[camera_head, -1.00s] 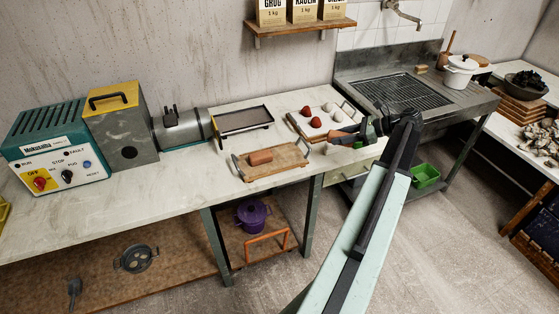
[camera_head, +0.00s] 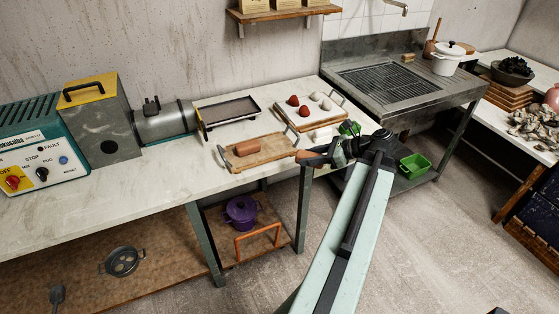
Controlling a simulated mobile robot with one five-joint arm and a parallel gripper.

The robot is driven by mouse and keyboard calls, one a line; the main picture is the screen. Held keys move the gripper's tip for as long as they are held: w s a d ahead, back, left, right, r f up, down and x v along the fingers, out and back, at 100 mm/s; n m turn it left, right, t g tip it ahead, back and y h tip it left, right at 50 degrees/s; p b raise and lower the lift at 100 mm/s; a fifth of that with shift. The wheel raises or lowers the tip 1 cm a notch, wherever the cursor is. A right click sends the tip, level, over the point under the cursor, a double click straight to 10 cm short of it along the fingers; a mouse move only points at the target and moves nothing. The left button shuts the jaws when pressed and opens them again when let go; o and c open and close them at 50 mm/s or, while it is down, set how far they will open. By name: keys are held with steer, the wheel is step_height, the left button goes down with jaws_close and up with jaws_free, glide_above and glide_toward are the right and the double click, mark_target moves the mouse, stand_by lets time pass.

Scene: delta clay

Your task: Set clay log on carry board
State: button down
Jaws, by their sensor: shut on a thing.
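The carry board (camera_head: 277,154) is a wooden board with metal handles on the worktop. One reddish-brown clay log (camera_head: 247,147) lies on its left part. My gripper (camera_head: 324,155) is to the right of the board, by the worktop's right end. It is shut on a brown, elongated piece (camera_head: 308,158), which looks like another clay log. The held piece points left, and its tip appears close to the board's right end. Whether it touches the board cannot be told. The jaws hide part of it.
A tray (camera_head: 336,94) with red and white balls stands behind the board, with a white block (camera_head: 322,134) nearby. A dark-topped rack (camera_head: 228,112) adjoins the grey pug mill (camera_head: 165,123). A sink unit (camera_head: 405,88) stands right. The board's right part is bare.

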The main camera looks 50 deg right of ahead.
steer(key=b, duration=0.1)
glide_above(278, 154)
steer(key=shift+s+f, duration=0.25)
steer(key=shift+f, duration=0.4)
steer(key=f+b, duration=0.4)
steer(key=shift+w, duration=0.2)
steer(key=shift+r, duration=0.2)
steer(key=shift+f, duration=0.15)
steer(key=c, duration=0.9)
jaws_free()
